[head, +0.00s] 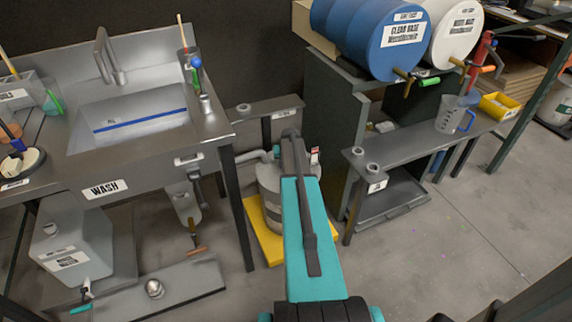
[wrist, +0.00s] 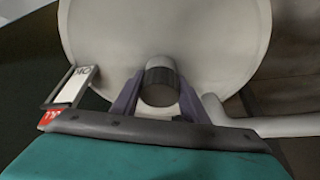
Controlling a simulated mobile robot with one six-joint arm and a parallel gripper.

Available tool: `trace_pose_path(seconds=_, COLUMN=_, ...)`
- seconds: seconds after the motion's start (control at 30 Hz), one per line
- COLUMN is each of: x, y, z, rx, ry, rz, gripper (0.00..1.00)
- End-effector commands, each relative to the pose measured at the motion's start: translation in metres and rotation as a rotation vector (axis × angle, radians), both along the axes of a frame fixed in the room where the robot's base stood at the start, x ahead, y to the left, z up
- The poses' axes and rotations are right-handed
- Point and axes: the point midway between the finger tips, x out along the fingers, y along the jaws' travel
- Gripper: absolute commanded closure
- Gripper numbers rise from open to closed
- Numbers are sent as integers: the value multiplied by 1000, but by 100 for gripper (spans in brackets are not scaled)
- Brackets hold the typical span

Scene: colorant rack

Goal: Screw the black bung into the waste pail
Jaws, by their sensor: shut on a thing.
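The waste pail (head: 268,188) is a pale grey drum on the floor between the wash sink and the shelf bench. My teal arm covers its right part in the head view. In the wrist view its round pale top (wrist: 218,45) fills the upper middle. My gripper (wrist: 160,88) has its two purple fingers on either side of the black bung (wrist: 160,73), a short dark ribbed cylinder with a greyer end, and is shut on it. The bung stands against the pail's top; its far end is hidden, so I cannot tell how deep it sits. My gripper is hidden in the head view.
A yellow tray (head: 262,244) lies under the pail. A pale pipe (wrist: 240,126) runs close right of the gripper in the wrist view, and a white-and-red tag (wrist: 73,88) stands close left. The wash sink (head: 135,125) and bench (head: 430,140) flank the pail.

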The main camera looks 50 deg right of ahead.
Motion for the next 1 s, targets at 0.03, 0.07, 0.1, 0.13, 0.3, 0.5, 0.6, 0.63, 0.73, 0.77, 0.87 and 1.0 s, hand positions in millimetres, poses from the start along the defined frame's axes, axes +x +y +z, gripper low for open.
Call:
trace_pose_path(seconds=0.03, x=1, y=2, z=0, rx=1, ry=0, rz=-20, gripper=83)
trace_pose_path(seconds=0.07, x=1, y=2, z=-1, rx=2, ry=0, rz=-34, gripper=83)
trace_pose_path(seconds=0.1, x=2, y=2, z=-1, rx=3, ry=0, rz=-53, gripper=83)
trace_pose_path(seconds=0.13, x=2, y=2, z=-1, rx=3, ry=0, rz=-66, gripper=84)
trace_pose_path(seconds=0.3, x=2, y=2, z=-1, rx=2, ry=0, rz=-148, gripper=84)
trace_pose_path(seconds=0.5, x=1, y=1, z=-1, rx=4, ry=-1, rz=-235, gripper=83)
trace_pose_path(seconds=0.6, x=1, y=1, z=-1, rx=3, ry=-1, rz=-254, gripper=83)
trace_pose_path(seconds=0.63, x=1, y=1, z=-1, rx=3, ry=-1, rz=-257, gripper=83)
trace_pose_path(seconds=0.73, x=1, y=1, z=-1, rx=3, ry=-1, rz=-257, gripper=83)
trace_pose_path(seconds=0.77, x=1, y=1, z=-1, rx=3, ry=-1, rz=-256, gripper=83)
trace_pose_path(seconds=0.87, x=2, y=1, z=-1, rx=3, ry=-1, rz=-256, gripper=55)
trace_pose_path(seconds=1.0, x=1, y=1, z=-1, rx=2, ry=-1, rz=-256, gripper=44)
